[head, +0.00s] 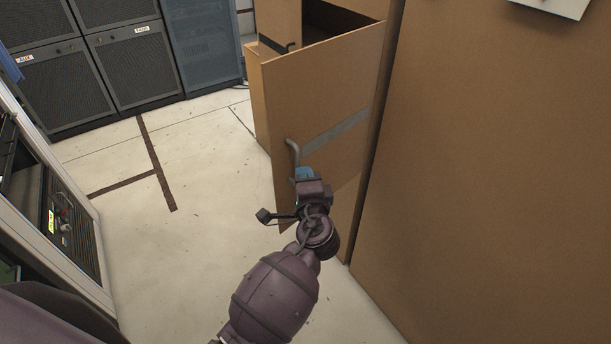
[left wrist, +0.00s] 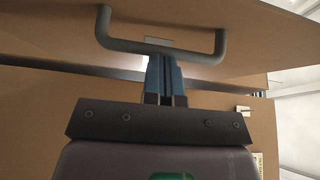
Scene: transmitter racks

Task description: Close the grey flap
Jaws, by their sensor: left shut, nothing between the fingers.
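No plainly grey flap shows. A tan flap (head: 322,102) with a grey bar handle (head: 292,152) and a grey strip stands swung out from a tan cabinet, with a dark opening behind its top edge. My left gripper (head: 304,173) is shut and empty, in front of the flap by the lower part of the handle. In the left wrist view, the shut blue fingers (left wrist: 165,72) point at the handle bar (left wrist: 160,47), which crosses just beyond their tips. I cannot tell whether they touch it. My right gripper is out of view.
A large tan cabinet side (head: 480,170) fills the right. Dark racks (head: 125,65) and a blue-grey rack (head: 203,45) stand at the back left. A white-framed rack (head: 75,240) stands at the left. The pale floor (head: 190,240) between them is clear.

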